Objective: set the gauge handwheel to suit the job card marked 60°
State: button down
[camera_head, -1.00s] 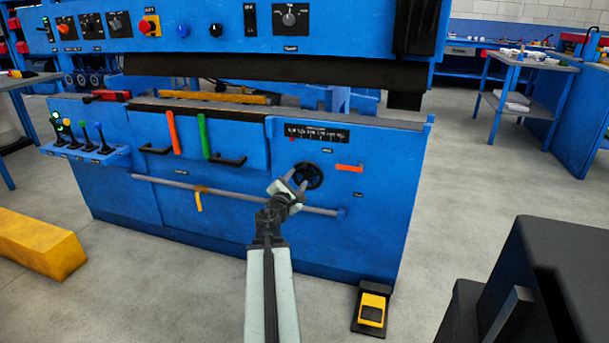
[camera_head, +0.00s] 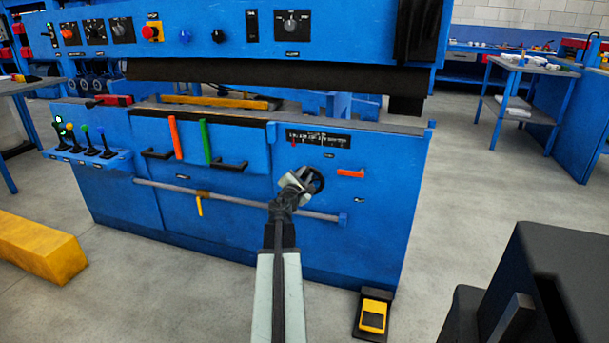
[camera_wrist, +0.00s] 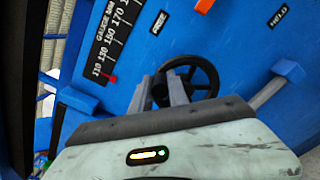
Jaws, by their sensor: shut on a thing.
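The black gauge handwheel (camera_head: 318,182) is on the right part of the blue machine's front; my gripper (camera_head: 303,177) covers its left part. In the wrist view the handwheel (camera_wrist: 205,72) shows as a ring with spokes. My gripper (camera_wrist: 172,92) is shut on a dark knob (camera_wrist: 160,91) at the rim, between its two grey fingers. The gauge scale (camera_head: 318,139) is above the wheel. In the wrist view the scale (camera_wrist: 116,38) reads 110, 130, 150, 170 upward, with a red pointer (camera_wrist: 112,78) near the low end. I cannot make out a card marked 60°.
An orange-red bar (camera_head: 350,173) sticks out right of the wheel. A grey rod (camera_head: 235,199) runs across the front below it. A yellow pedal (camera_head: 373,316) is on the floor. A yellow beam (camera_head: 38,247) lies at left.

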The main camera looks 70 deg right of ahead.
aim_at(320, 178)
jog(key=shift+a, duration=0.3)
jog(key=shift+s+m, duration=0.15)
jog(key=shift+m, duration=0.15)
jog(key=s+m, duration=0.1)
jog(key=m, duration=0.1)
jog(key=s+f+m+b, duration=0.1)
jog(key=m, duration=0.2)
jog(key=s+m, duration=0.1)
jog(key=m, duration=0.1)
jog(key=shift+s+d+f+m, duration=0.1)
jog(key=shift+s+f+m, duration=0.05)
jog(key=shift+f+m, duration=0.15)
jog(key=shift+s+f+m+b, duration=0.25)
jog(key=shift+m+b, duration=0.15)
jog(key=shift+m, duration=0.5)
jog(key=shift+s+f+m+b, duration=0.25)
jog(key=shift+m+b, duration=0.1)
jog(key=shift+m, duration=0.55)
